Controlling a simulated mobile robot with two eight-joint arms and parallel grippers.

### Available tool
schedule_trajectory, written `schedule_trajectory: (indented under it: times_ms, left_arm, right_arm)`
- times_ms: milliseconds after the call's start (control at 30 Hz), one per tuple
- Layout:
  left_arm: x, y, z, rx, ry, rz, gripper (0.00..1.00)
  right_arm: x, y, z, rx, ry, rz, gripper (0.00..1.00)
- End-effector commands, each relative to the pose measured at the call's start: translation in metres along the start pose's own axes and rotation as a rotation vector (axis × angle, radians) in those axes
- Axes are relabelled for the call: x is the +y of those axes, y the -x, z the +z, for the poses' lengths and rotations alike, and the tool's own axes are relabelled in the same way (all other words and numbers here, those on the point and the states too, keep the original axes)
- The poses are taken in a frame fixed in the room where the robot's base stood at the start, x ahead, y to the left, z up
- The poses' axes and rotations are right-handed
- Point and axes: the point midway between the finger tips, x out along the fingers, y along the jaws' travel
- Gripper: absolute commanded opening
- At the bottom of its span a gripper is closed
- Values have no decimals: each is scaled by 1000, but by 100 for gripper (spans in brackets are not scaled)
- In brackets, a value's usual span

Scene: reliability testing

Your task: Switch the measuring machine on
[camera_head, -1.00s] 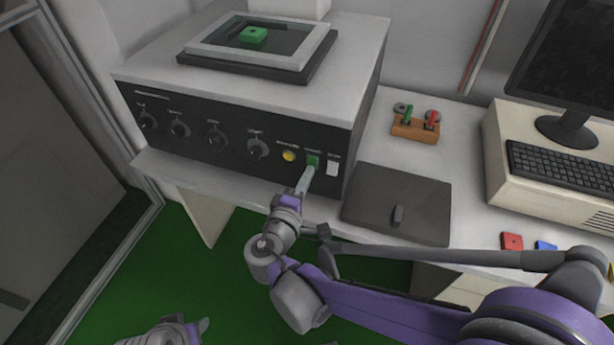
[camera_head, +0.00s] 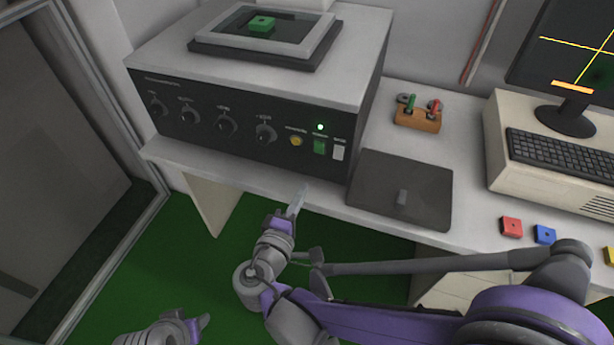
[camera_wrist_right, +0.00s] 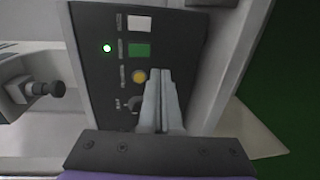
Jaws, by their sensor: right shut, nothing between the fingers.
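The measuring machine (camera_head: 245,85) is a grey box with a black front panel at the back of the bench. Its panel carries several knobs, a yellow button (camera_head: 296,141), a green button (camera_head: 320,147) and a white switch (camera_head: 339,153). A small green lamp (camera_head: 320,127) glows above the green button. The lamp (camera_wrist_right: 107,48) and green button (camera_wrist_right: 139,50) also show in the right wrist view. My right gripper (camera_head: 298,200) is shut and empty, in front of and below the panel, apart from it. My left gripper (camera_head: 200,323) is at the bottom edge; its jaws are unclear.
A dark plate (camera_head: 400,188) with a handle lies right of the machine. A wooden holder (camera_head: 417,119), red block (camera_head: 511,227), blue block (camera_head: 544,235), keyboard (camera_head: 560,165) and lit monitor (camera_head: 575,50) stand right.

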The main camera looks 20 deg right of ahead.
Motion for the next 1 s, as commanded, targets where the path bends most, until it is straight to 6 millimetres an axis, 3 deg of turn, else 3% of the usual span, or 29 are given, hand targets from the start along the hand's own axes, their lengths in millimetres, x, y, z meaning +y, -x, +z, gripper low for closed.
schedule_trajectory:
  times_ms: [100,300,1000]
  left_arm:
    - [0,0,0,0,0,0,50]
    - [0,1,0,0,0,0,50]
    - [0,1,0,0,0,0,50]
  right_arm:
    - [-5,22,-1,5,0,-1,0]
    - [-10,40,-1,2,0,0,0]
    - [-13,39,5,-10,-3,-22,0]
